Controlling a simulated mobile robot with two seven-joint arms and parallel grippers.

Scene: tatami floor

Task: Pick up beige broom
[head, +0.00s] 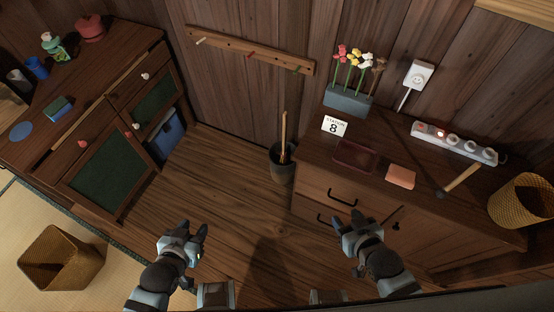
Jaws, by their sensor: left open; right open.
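A beige stick that looks like the broom's handle (284,128) stands upright, leaning slightly, in a dark round bin (281,168) on the wooden floor. Its lower end is hidden inside the bin. My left gripper (193,230) is open and empty over the floor, nearer to me and left of the bin. My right gripper (348,221) is open and empty, nearer to me and right of the bin, in front of the right cabinet's drawers. Neither gripper touches the stick.
The right cabinet (311,155) stands beside the bin, with a flower holder (348,100), a power strip (454,143) and a wicker basket (522,202) on top. A peg rail (250,51) is on the back wall. A left cabinet (100,110) stands opposite. The floor (225,180) between is clear.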

